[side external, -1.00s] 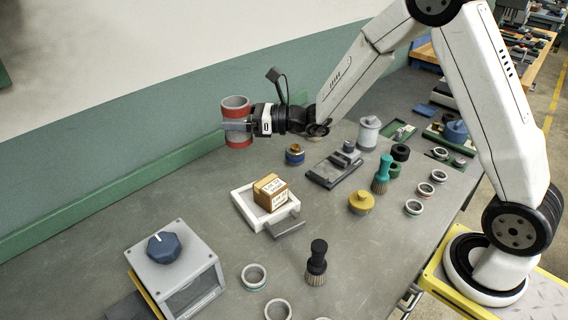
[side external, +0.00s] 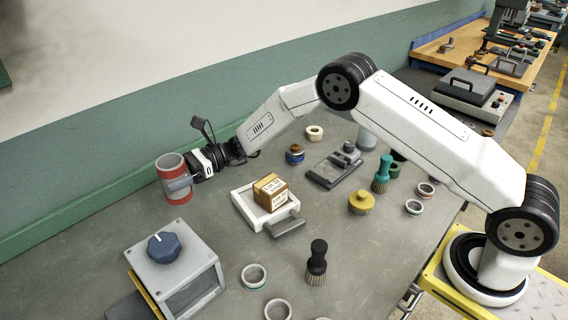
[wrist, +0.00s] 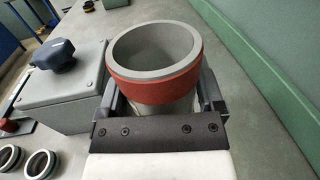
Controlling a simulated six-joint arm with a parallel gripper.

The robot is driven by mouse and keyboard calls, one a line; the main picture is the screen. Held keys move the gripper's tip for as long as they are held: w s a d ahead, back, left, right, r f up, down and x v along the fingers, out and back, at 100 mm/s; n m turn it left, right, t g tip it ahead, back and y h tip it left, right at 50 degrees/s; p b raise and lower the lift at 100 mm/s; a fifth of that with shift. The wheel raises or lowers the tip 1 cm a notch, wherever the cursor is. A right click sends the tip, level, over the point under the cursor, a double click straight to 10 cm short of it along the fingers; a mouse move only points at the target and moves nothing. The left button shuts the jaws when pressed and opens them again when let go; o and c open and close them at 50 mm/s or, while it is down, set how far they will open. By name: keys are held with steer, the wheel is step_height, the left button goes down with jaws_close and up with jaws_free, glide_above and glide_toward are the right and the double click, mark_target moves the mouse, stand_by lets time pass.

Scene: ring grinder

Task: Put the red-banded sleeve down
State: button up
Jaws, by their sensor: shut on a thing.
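The red-banded sleeve (side external: 174,179) is a grey, open-topped tube with a red band near its top and another near its bottom. It stands upright in my gripper (side external: 180,184), which is shut on its middle. In the wrist view the sleeve (wrist: 154,62) shows its open mouth and upper red band between the jaws. The sleeve is at the left of the bench, near the green back ledge. I cannot tell whether its base touches the bench top.
A grey box with a blue knob (side external: 163,247) stands in front of the sleeve. A white tray (side external: 240,207) with a cardboard box (side external: 270,191) lies to the right. A dark brush (side external: 317,262) and several rings stand farther forward. Bare bench (side external: 110,225) lies left of the sleeve.

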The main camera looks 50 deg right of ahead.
steer(key=shift+s+a+f+n+g, duration=0.15)
steer(key=shift+a+f+n+g, duration=0.25)
steer(key=shift+a+f+g, duration=0.3)
steer(key=shift+d+f, duration=0.1)
steer(key=shift+f, duration=0.1)
steer(key=shift+f, duration=3.1)
steer(key=shift+f, duration=0.55)
